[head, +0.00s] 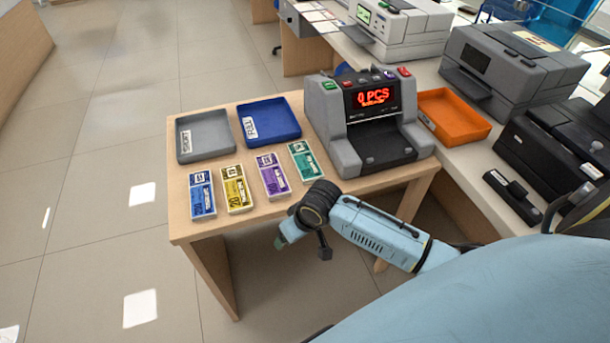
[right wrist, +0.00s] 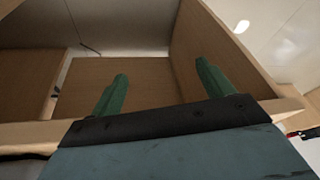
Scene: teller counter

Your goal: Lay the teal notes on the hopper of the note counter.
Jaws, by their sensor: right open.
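The teal notes (head: 305,160) are a flat banded stack lying on the wooden table (head: 188,235), at the right end of a row of note stacks. The note counter (head: 340,133) is a grey machine behind and right of them, with a dark tray surface (head: 380,150) at its front and a red display reading 0 PCS. My right gripper (head: 281,241) is low in front of the table's near edge, apart from the notes. In the right wrist view its green fingers (right wrist: 162,85) are spread with nothing between them, facing the wooden underside. My left gripper is not in view.
Purple (head: 273,175), yellow (head: 236,189) and blue (head: 202,195) note stacks lie left of the teal one. A grey tray (head: 204,136) and a blue tray (head: 269,121) stand behind them. An orange tray (head: 454,116) and printers are to the right.

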